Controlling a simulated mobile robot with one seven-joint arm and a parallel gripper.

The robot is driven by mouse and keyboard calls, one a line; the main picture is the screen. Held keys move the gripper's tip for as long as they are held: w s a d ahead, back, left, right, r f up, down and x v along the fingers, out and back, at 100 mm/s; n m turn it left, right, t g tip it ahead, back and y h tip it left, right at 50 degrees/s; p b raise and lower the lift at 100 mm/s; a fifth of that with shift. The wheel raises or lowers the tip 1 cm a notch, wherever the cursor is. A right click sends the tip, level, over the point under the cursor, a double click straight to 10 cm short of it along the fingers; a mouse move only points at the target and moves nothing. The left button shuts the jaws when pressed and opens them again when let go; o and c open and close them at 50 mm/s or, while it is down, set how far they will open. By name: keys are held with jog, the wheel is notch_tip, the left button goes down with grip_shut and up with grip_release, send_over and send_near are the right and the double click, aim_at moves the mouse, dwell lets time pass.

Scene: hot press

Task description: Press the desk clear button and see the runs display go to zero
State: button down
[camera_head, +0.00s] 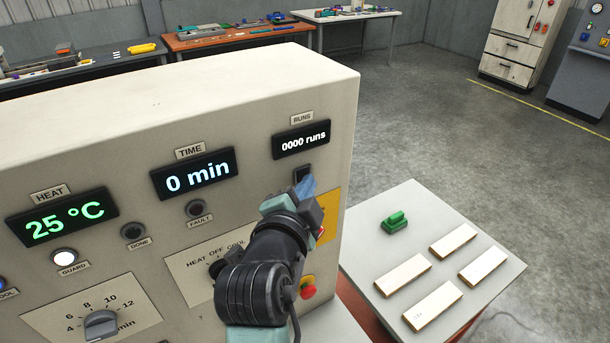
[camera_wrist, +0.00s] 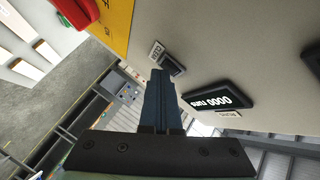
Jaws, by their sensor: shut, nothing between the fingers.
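The runs display (camera_head: 301,139) on the cream desk panel reads "0000 runs". It also shows, turned over, in the wrist view (camera_wrist: 207,99). A small dark square button (camera_head: 301,173) sits just below the display. In the wrist view this button (camera_wrist: 172,65) has a small label (camera_wrist: 156,50) beside it, too small to read surely. My gripper (camera_head: 306,186) is shut and empty, with its blue fingertips at the lower edge of the button. The fingertips (camera_wrist: 161,74) partly cover the button in the wrist view. I cannot tell whether they touch it.
The heat display (camera_head: 62,216) reads 25 °C and the time display (camera_head: 194,173) 0 min. A red knob (camera_head: 308,288) is low on the panel near my arm. A side table (camera_head: 430,215) holds a green block and several pale bars. Open floor lies beyond.

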jog(key=shift+s+d, duration=0.4)
jog(key=shift+s, duration=0.25)
jog(key=shift+d, duration=0.1)
jog(key=shift+s+d+p, duration=0.15)
jog(key=shift+s+d, duration=0.55)
jog(key=shift+s, duration=0.3)
jog(key=shift+s+d+p, duration=0.15)
jog(key=shift+s+d, duration=0.55)
jog(key=shift+s, duration=0.3)
notch_tip(320, 180, up, 20)
jog(key=s+n+t+y+b, duration=0.1)
jog(key=s+n+t+b, duration=0.2)
jog(key=n+t, duration=0.4)
jog(key=s+r+n+t+y+b, duration=0.1)
jog(key=s+r+n+t, duration=0.4)
jog(key=s+r, duration=0.4)
notch_tip(320, 180, up, 4)
jog(key=shift+s+r+n, duration=0.2)
jog(key=shift+r+n, duration=0.05)
jog(key=shift+n, duration=0.35)
